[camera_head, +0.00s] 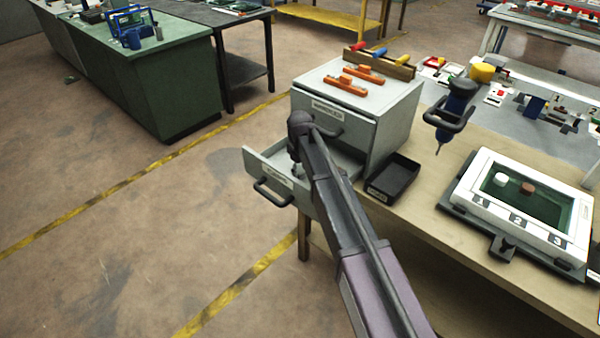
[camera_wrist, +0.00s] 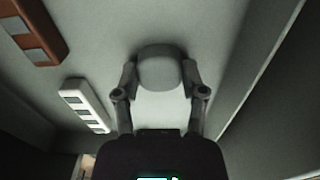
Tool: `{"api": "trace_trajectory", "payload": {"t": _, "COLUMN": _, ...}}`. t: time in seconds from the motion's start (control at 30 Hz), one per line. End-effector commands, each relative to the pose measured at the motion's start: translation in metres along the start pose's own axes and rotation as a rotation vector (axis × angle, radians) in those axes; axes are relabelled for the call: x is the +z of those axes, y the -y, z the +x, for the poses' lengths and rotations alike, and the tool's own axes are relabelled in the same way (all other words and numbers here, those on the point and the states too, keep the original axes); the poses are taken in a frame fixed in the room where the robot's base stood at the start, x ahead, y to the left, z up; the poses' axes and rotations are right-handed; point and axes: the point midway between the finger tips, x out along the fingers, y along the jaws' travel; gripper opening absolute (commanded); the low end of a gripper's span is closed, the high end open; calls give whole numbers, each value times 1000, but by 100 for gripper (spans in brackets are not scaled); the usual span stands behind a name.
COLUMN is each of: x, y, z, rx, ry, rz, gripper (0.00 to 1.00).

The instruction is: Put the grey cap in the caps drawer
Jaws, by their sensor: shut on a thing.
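The grey cap (camera_wrist: 160,72) is between the two fingertips of my gripper (camera_wrist: 161,78) in the wrist view, and the gripper is shut on it. The open lower drawer (camera_head: 255,165) of the grey cabinet (camera_head: 390,115) is pulled out to the left in the head view. My arm's end is over this drawer, and the gripper is mostly hidden there behind the arm. The wrist view looks down onto a grey drawer floor (camera_wrist: 100,55). I cannot tell whether the cap touches the floor. The drawer's label is too small to read.
An orange-brown block (camera_wrist: 35,30) and a white block (camera_wrist: 86,105) lie left of the cap in the wrist view. A drawer wall (camera_wrist: 262,75) runs along the right. A black tray (camera_head: 392,178) and a white framed panel (camera_head: 520,205) are on the bench.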

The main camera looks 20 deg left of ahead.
Motion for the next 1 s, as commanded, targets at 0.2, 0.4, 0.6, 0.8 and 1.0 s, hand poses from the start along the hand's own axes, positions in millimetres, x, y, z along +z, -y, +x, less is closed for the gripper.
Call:
{"api": "trace_trajectory", "payload": {"t": 0.2, "x": 0, "y": 0, "z": 0, "rx": 0, "ry": 0, "rz": 0, "gripper": 29}}
{"api": "trace_trajectory", "payload": {"t": 0.4, "x": 0, "y": 0, "z": 2, "rx": 0, "ry": 0, "rz": 1, "gripper": 75}}
{"api": "trace_trajectory", "payload": {"t": 0.6, "x": 1, "y": -1, "z": 2, "rx": 0, "ry": 0, "rz": 1, "gripper": 89}}
{"api": "trace_trajectory", "payload": {"t": 0.8, "x": 1, "y": -1, "z": 2, "rx": 0, "ry": 0, "rz": 1, "gripper": 89}}
{"api": "trace_trajectory", "payload": {"t": 1.0, "x": 1, "y": -1, "z": 0, "rx": 0, "ry": 0, "rz": 2, "gripper": 89}}
